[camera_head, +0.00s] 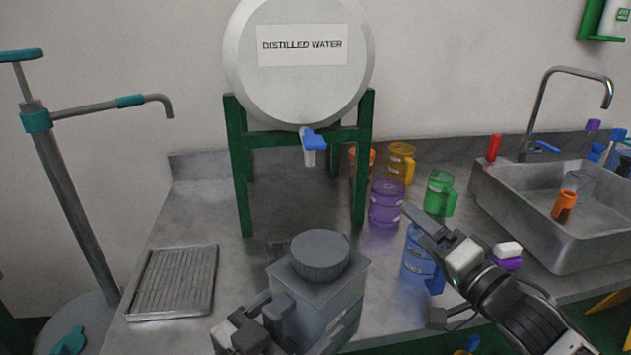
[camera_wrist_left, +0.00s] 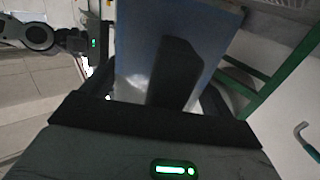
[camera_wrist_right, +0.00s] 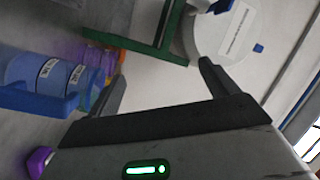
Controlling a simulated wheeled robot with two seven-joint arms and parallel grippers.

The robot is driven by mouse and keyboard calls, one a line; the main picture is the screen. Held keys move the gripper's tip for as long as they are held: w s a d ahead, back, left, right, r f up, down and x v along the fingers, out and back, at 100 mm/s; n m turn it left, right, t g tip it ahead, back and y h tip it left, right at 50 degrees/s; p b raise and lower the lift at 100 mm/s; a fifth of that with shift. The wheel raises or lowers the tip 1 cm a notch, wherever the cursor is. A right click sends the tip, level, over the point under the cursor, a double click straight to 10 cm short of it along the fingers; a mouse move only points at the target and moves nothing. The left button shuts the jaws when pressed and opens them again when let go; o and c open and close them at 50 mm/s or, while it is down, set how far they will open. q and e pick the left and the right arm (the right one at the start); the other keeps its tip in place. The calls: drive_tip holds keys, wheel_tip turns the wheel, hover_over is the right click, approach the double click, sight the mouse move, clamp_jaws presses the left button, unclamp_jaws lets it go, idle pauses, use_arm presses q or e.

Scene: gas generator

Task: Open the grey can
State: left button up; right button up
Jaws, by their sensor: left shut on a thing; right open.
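The grey can (camera_head: 345,312) is a square-bodied container with a round dark grey lid (camera_head: 320,253) on top, seated on it. It stands upright at the front middle of the head view. My left gripper (camera_head: 278,318) is shut on the can at its near left side. In the left wrist view the can's bluish-grey side (camera_wrist_left: 135,60) and a dark handle-like part (camera_wrist_left: 178,72) lie between the fingers. My right gripper (camera_head: 424,264) is open and empty, to the right of the can and apart from the lid. It also shows in the right wrist view (camera_wrist_right: 162,78).
A distilled water tank (camera_head: 298,85) on a green stand is behind the can. A blue jug (camera_head: 415,262) is close by my right gripper, with purple (camera_head: 386,205), green (camera_head: 439,192) and orange jugs behind. A drain tray (camera_head: 175,283) lies left, a sink (camera_head: 545,215) right.

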drive_tip(key=w+a+r+m, duration=0.3)
drive_tip(key=w+r+m, duration=0.1)
drive_tip(key=w+r, duration=0.1)
drive_tip(key=a+r+g+y, duration=0.1)
drive_tip(key=a+r+g, duration=0.25)
drive_tip(key=a, duration=0.55)
drive_tip(key=a+r+g, duration=0.2)
drive_tip(key=a+r, duration=0.3)
drive_tip(key=a, duration=0.4)
drive_tip(key=s+a+g, duration=0.2)
drive_tip(key=a+g, duration=0.1)
drive_tip(key=a, duration=0.1)
drive_tip(key=m+g+h, duration=0.6)
drive_tip(key=g+h, duration=0.1)
drive_tip(key=h, duration=0.3)
hover_over(314, 246)
drive_tip(key=shift+w+r, duration=0.1)
drive_tip(key=shift+w, duration=0.1)
drive_tip(key=shift+s+d+g+h, duration=0.1)
drive_tip(key=shift+g+h, duration=0.15)
drive_tip(key=shift+h, duration=0.05)
wheel_tip(314, 246, down, 8)
drive_tip(key=shift+r, duration=0.1)
drive_tip(key=shift+c, duration=0.4)
